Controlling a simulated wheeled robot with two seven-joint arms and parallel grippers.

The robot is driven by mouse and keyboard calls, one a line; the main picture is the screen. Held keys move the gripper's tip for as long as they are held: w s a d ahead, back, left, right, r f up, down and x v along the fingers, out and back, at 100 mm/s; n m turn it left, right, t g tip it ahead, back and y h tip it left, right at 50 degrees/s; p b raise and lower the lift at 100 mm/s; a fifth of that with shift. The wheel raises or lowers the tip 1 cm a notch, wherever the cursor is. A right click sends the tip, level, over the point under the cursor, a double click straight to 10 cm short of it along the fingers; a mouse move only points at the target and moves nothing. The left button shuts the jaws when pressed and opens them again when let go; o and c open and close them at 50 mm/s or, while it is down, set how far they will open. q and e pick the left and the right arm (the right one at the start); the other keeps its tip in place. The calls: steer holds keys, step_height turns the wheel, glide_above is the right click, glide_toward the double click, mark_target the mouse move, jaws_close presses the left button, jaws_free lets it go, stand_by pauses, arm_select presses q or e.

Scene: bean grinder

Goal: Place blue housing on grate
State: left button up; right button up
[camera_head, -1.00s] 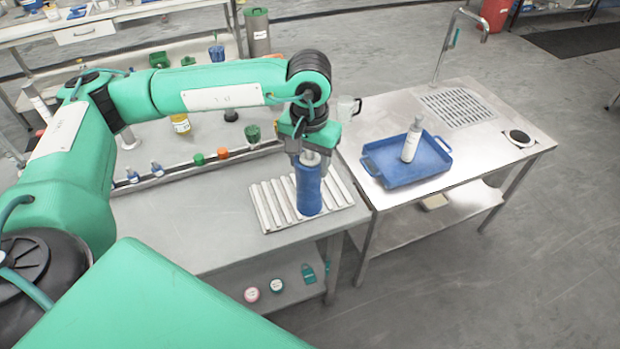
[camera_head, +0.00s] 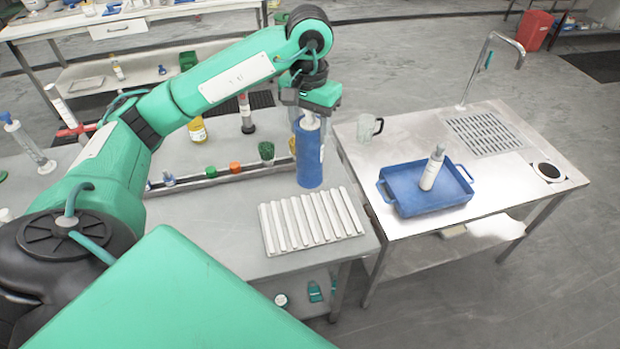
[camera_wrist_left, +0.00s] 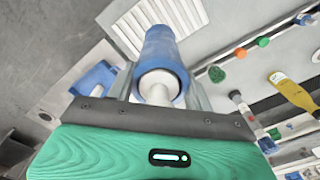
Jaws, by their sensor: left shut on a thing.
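The blue housing (camera_head: 309,158) is an upright blue cylinder with a white neck on top. My left gripper (camera_head: 308,112) is above it and shut on its white neck. In the left wrist view the housing (camera_wrist_left: 160,58) points away from the gripper (camera_wrist_left: 155,98), between the fingers. The grate (camera_head: 312,222), a light ribbed rack, lies on the grey table at its right end. In the head view the housing appears just behind the grate's back edge; whether its base touches the table cannot be told. The grate (camera_wrist_left: 180,14) also shows beyond the housing in the wrist view. My right gripper is not in view.
A rail with green (camera_head: 266,152) and orange (camera_head: 235,168) pieces runs behind the grate. A glass mug (camera_head: 366,128) and a blue tray (camera_head: 415,203) holding a bottle (camera_head: 432,168) stand on the right table. The grey table (camera_head: 225,225) left of the grate is clear.

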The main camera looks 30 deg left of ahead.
mark_target(309, 177)
arm_select(q)
step_height(309, 177, down, 11)
steer(key=p, duration=0.3)
steer(key=shift+f, duration=0.2)
step_height(309, 177, down, 3)
steer(key=shift+f+p, duration=0.2)
steer(key=shift+p, duration=0.4)
steer(key=shift+f, duration=0.35)
steer(key=shift+f+b, duration=0.1)
steer(key=shift+b, duration=0.2)
steer(key=o, duration=1.4)
steer(key=shift+o, duration=0.2)
